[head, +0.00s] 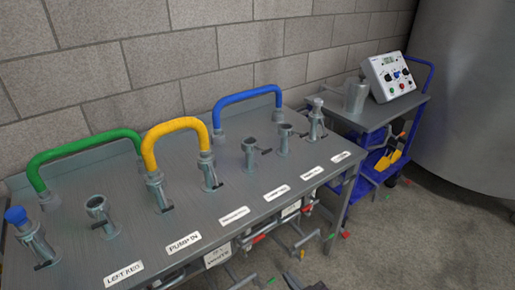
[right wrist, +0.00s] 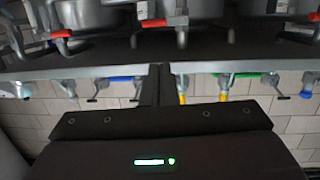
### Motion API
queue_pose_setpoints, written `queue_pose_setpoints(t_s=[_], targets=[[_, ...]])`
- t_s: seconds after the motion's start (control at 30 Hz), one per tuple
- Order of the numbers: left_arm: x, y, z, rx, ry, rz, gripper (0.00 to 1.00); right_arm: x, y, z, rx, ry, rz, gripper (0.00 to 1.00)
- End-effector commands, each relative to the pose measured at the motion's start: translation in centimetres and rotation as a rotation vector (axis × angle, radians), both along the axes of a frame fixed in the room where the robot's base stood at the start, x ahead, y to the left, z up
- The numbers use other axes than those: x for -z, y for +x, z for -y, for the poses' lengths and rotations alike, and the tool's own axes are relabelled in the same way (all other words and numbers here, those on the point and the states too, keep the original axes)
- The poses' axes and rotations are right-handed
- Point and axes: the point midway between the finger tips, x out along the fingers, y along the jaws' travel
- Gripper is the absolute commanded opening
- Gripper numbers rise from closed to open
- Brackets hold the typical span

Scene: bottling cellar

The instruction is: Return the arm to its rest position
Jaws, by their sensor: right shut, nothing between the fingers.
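My right gripper (head: 290,278) shows only as a small dark part at the bottom edge of the head view, low in front of the bench. In the right wrist view its fingers (right wrist: 160,85) are together with nothing between them. The steel manifold bench (head: 235,186) stands beyond it, and the gripper touches nothing that I can see. My left gripper is in neither view.
Green (head: 80,148), yellow (head: 172,127) and blue (head: 247,97) hoses arch over the bench's upright pipe stubs. Valves with red handles (head: 260,238) hang under its front edge. A blue trolley (head: 372,158) carries a control box (head: 388,77) beside a large tank (head: 467,100).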

Motion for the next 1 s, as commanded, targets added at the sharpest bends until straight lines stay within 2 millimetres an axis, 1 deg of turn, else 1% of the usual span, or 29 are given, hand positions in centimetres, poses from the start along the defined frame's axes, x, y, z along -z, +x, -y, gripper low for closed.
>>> queue_pose_setpoints(t_s=[0.03,0.17,0.23,0.27,0.37,0.4,0.47,0.5,0.57,0.6,0.67,0.7,0.77,0.8,0.9,1.0], targets=[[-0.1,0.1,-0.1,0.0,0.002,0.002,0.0,1.5,-0.2,0.6,0.018,-0.017,-0.031,0.0],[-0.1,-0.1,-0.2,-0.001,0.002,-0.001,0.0,5.7,-0.9,2.6,0.067,-0.072,-0.117,0.0],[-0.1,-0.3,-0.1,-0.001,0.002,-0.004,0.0,8.4,-1.7,3.8,0.096,-0.106,-0.177,0.0],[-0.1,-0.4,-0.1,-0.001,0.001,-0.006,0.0,9.7,-2.2,4.4,0.109,-0.121,-0.205,0.0],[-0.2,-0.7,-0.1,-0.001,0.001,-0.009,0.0,14.8,-4.6,6.7,0.16,-0.184,-0.328,0.0],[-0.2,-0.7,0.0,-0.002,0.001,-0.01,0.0,17.2,-6.0,7.8,0.182,-0.212,-0.386,0.0],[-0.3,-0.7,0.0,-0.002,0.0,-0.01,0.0,20.7,-8.7,9.3,0.213,-0.256,-0.485,0.0],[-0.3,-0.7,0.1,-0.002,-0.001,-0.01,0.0,22.9,-10.7,10.2,0.232,-0.284,-0.551,0.0],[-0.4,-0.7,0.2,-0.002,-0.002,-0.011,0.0,25.9,-14.0,11.3,0.255,-0.322,-0.65,0.0],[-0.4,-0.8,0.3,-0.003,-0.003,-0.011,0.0,27.8,-16.4,12.0,0.267,-0.347,-0.717,0.0],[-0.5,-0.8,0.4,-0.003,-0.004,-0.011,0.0,30.2,-20.1,12.8,0.281,-0.38,-0.816,0.0],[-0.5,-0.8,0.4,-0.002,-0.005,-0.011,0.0,31.6,-22.7,13.1,0.287,-0.4,-0.881,0.0],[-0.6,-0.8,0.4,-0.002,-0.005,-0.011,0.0,33.3,-26.3,13.5,0.294,-0.426,-0.97,0.0],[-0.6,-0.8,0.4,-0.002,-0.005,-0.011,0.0,34.2,-28.6,13.7,0.295,-0.44,-1.023,0.0],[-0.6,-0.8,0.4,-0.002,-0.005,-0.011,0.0,35.6,-33.2,13.8,0.294,-0.468,-1.13,0.0],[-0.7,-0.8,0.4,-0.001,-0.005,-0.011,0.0,36.2,-36.1,13.7,0.291,-0.484,-1.195,0.0]])
